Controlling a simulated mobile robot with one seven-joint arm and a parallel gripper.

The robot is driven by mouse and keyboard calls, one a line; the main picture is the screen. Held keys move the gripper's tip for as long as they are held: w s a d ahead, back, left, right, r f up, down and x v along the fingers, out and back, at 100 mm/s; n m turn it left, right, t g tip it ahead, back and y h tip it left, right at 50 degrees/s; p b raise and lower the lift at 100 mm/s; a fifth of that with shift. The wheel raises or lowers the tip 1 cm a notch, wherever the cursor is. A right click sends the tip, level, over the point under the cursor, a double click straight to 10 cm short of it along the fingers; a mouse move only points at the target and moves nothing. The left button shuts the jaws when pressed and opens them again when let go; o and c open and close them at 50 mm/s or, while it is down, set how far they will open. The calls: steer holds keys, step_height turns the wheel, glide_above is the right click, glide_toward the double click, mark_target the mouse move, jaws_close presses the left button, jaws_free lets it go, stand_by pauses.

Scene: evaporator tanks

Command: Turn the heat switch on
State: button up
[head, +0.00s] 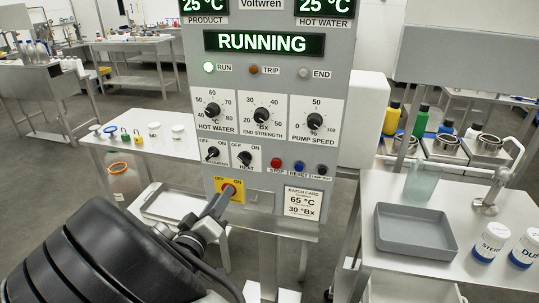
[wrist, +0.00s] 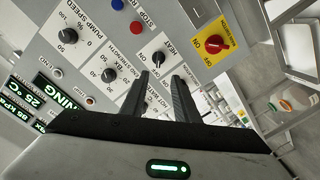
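The heat switch (head: 244,157) is a small black knob on a white plate marked OFF and ON, low on the grey panel. It appears slanted toward OFF. In the wrist view the heat switch (wrist: 158,57) shows just beyond my fingertips, roughly between them in the picture. My gripper (wrist: 161,75) is open, its two dark fingers apart with nothing held. In the head view my gripper (head: 218,200) is in front of the lower panel, by the yellow switch plate. I cannot tell whether a finger touches the panel.
A similar black switch (head: 212,153) sits left of the heat switch. A yellow plate with a red knob (head: 229,189) is below. Red (head: 276,162) and blue (head: 299,165) buttons are to the right. The display (head: 263,43) reads RUNNING. A grey tray (head: 414,246) stands on the right table.

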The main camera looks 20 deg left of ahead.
mark_target(243, 162)
steer(key=shift+t, duration=0.3)
steer(key=w, duration=0.5)
steer(key=w+a, duration=0.1)
steer(key=w, duration=0.5)
steer(key=w+a, duration=0.1)
steer(key=w, duration=0.4)
steer(key=shift+w+f, duration=0.1)
steer(key=shift+w, duration=0.1)
jaws_close()
